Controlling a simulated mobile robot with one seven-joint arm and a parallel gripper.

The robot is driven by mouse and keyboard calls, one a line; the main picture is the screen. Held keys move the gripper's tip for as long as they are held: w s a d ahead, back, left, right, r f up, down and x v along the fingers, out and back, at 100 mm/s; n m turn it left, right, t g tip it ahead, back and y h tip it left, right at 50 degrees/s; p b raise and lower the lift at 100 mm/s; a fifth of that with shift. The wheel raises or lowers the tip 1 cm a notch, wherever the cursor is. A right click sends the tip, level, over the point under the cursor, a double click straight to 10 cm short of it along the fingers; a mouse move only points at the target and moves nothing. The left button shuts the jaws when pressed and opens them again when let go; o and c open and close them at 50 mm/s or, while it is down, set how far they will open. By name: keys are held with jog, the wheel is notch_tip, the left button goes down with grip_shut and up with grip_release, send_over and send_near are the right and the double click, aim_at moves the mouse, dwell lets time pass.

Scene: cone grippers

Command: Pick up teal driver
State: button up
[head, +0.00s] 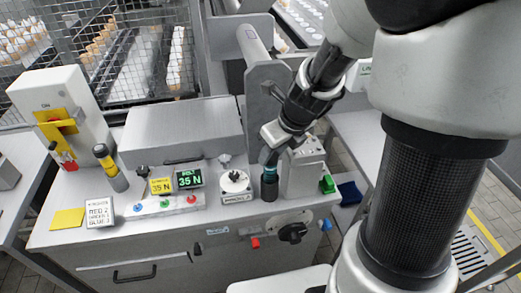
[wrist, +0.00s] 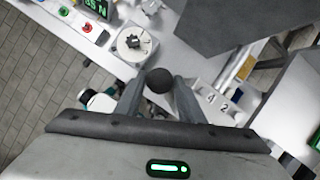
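The teal driver (head: 269,186) stands upright near the front right of the grey workbench, with a dark lower body and a teal band near its top. My gripper (head: 268,155) reaches down to its upper end from the upper right. In the wrist view, a dark round knob (wrist: 160,79), apparently the driver's top, sits between the two fingers of my gripper. The fingers are close on both sides of it. Whether they touch it is not clear. The driver's lower part is hidden in the wrist view.
A white round dial (head: 235,182) stands just left of the driver. A light grey block (head: 304,173) stands close on its right, with a green piece (head: 327,185) beside it. Displays and buttons (head: 165,204) lie further left. A yellow-and-grey cylinder (head: 110,167) stands at the left.

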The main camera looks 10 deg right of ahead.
aim_at(270, 169)
jog(key=b+x, duration=0.2)
jog(key=x, duration=0.3)
jog(key=shift+w+f, duration=0.15)
jog(key=shift+f, duration=0.25)
